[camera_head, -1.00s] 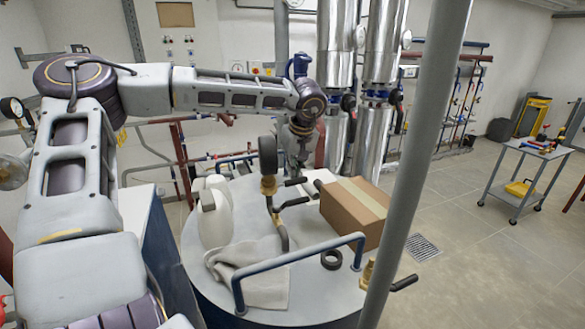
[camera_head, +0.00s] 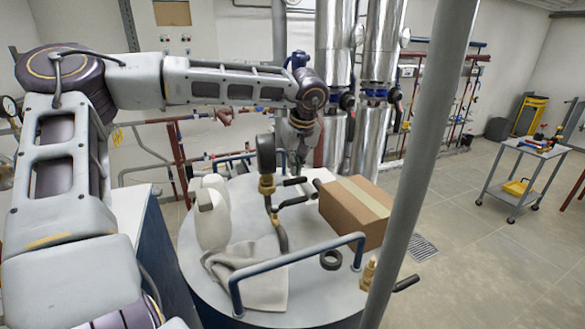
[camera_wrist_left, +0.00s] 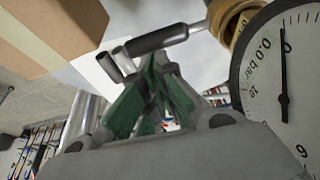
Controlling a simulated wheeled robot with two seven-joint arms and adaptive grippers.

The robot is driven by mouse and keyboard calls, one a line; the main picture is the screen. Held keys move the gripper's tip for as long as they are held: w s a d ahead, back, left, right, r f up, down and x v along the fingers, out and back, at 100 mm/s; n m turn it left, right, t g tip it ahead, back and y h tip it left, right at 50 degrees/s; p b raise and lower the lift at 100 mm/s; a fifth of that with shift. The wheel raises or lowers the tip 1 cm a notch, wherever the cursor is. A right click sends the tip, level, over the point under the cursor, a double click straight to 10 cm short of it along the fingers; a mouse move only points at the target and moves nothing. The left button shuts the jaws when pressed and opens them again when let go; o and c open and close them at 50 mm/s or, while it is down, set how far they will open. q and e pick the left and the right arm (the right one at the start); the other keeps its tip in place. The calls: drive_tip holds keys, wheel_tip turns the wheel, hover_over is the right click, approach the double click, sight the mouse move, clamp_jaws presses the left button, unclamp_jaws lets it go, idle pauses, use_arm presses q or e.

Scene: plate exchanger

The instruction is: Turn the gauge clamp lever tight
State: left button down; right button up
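The gauge (camera_head: 266,154) stands upright on a brass fitting (camera_head: 267,185) on the round tank top. Its white dial (camera_wrist_left: 282,75) fills the right of the left wrist view. Two black lever handles, an upper one (camera_head: 295,181) and a lower one (camera_head: 293,201), stick out right of the fitting. A black handle (camera_wrist_left: 160,39) and a grey lever end (camera_wrist_left: 122,58) show just beyond my left fingertips. My left gripper (camera_head: 298,166) points down behind the gauge. Its green-padded fingers (camera_wrist_left: 158,72) converge close to the levers. Contact or grip is unclear. My right gripper is out of view.
A cardboard box (camera_head: 357,212) stands right of the levers. White jugs (camera_head: 210,215), a grey cloth (camera_head: 250,275) and a black ring (camera_head: 331,260) lie on the tank top (camera_head: 300,312). A blue rail (camera_head: 300,258) and a grey post (camera_head: 424,150) are in front.

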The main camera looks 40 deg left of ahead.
sight(298, 181)
use_arm(q)
drive_tip(key=v, duration=1)
drive_tip(key=shift+r, duration=0.2)
drive_tip(key=shift+d, duration=0.1)
